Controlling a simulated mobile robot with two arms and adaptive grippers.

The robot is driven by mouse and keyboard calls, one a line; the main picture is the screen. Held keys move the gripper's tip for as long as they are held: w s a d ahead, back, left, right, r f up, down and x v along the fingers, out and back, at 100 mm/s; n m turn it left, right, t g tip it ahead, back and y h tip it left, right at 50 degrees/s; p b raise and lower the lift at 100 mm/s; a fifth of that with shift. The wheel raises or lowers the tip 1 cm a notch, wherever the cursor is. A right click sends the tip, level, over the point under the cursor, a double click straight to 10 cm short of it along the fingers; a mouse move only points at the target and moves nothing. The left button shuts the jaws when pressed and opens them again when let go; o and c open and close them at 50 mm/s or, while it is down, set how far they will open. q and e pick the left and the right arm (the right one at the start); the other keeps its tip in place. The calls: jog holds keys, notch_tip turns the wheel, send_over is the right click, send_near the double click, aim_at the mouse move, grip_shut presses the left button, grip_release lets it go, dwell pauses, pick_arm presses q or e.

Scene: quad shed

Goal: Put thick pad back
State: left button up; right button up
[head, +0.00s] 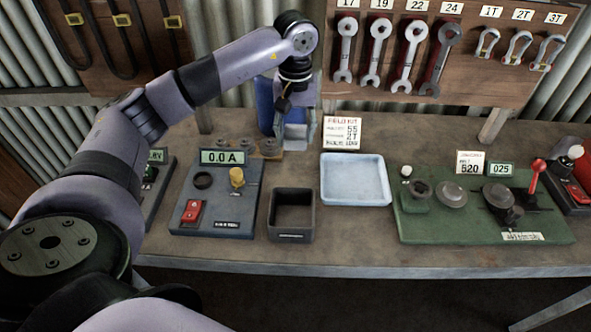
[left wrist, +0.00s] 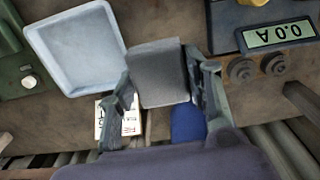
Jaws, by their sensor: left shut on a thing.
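My left gripper (head: 296,130) is over the back of the bench, beside the blue container, with its fingers pointing down. In the left wrist view the gripper (left wrist: 160,95) is shut on a grey, block-like pad (left wrist: 158,72), which looks like the thick pad. The pad sits between both fingers and hides part of the bench. In the head view I cannot make the pad out clearly. My right gripper is not in view.
A pale blue tray (head: 356,192) and an open dark box (head: 274,222) stand on the bench. The ammeter panel (head: 245,212) is left, the green machine (head: 420,230) right. A blue container (head: 265,105) and a field kit card (head: 342,132) are close to the gripper.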

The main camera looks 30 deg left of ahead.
pick_arm(q)
jog(key=p, duration=0.2)
send_over(295, 179)
notch_tip(295, 179, down, 9)
jog(key=shift+r, duration=0.2)
notch_tip(295, 179, down, 4)
jog(key=shift+f+p, duration=0.25)
jog(key=shift+p, duration=0.2)
jog(key=shift+s+f, duration=0.1)
jog(key=shift+f, duration=0.1)
jog(key=o, duration=1.1)
jog(key=shift+r, duration=0.1)
